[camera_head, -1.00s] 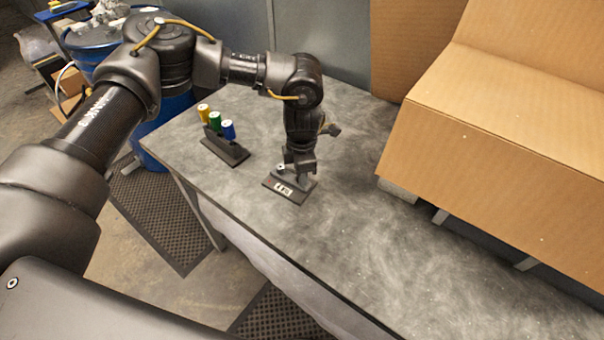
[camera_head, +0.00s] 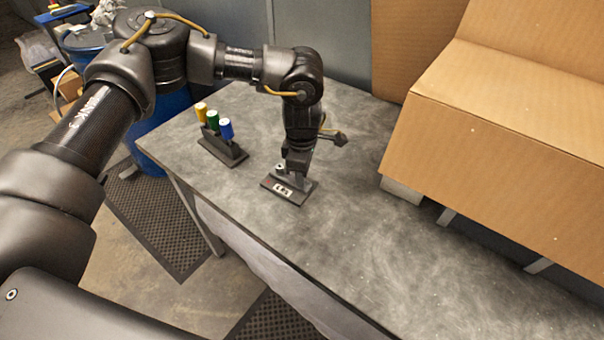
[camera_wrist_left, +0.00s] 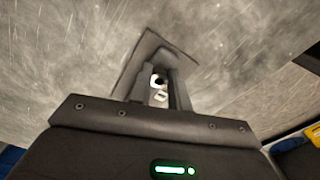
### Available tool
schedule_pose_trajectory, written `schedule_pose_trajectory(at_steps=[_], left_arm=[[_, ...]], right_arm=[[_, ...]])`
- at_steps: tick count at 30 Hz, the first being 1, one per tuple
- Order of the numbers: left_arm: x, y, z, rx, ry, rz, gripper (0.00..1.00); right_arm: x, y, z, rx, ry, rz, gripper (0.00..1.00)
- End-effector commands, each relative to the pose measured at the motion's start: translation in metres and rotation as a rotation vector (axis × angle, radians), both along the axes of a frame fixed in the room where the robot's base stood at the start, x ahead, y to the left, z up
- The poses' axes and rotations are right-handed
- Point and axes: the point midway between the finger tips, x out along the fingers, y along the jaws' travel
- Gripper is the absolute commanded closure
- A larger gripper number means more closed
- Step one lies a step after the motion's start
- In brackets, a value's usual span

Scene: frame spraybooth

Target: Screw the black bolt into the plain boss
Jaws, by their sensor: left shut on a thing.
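My left gripper (camera_head: 293,174) points down over a dark block (camera_head: 297,200) with a white label, on the grey table. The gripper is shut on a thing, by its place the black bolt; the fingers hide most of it. A small pale boss (camera_head: 279,168) shows on the block beside the fingertips. In the left wrist view the fingers (camera_wrist_left: 156,92) frame a white ring with a black centre (camera_wrist_left: 159,80), with the dark block (camera_wrist_left: 150,50) behind. I cannot tell how far the bolt sits in a boss. My right gripper is not in view.
A dark rack (camera_head: 224,152) with yellow, green and blue capped pieces stands left of the block. A large cardboard box (camera_head: 490,140) stands at the right. The table (camera_head: 330,250) in front of the block is clear.

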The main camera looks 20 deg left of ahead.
Motion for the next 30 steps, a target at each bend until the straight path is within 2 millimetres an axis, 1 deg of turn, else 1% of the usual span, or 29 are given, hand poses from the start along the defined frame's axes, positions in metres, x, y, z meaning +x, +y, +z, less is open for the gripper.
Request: schedule_pose_trajectory(at_steps=[1,6,14,17,20,27,30], left_arm=[[0.0,0.0,0.0,-0.001,0.001,0.0,0.78],[0.0,0.0,0.0,-0.001,0.0,0.001,0.56],[0.0,0.0,0.001,0.0,0.0,0.002,0.56],[0.001,0.0,0.006,-0.001,-0.002,0.002,0.56],[0.001,0.0,0.019,-0.002,-0.004,0.002,0.56],[0.001,-0.001,0.067,-0.002,-0.005,0.002,0.56],[0.001,-0.001,0.085,-0.002,-0.004,0.002,0.56]], right_arm=[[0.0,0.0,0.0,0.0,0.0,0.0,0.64],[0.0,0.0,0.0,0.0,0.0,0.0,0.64],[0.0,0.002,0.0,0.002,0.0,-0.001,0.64],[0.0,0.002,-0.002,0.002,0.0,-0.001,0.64],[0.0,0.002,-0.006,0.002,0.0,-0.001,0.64],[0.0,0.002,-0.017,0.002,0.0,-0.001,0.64],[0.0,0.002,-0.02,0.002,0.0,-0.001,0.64]])
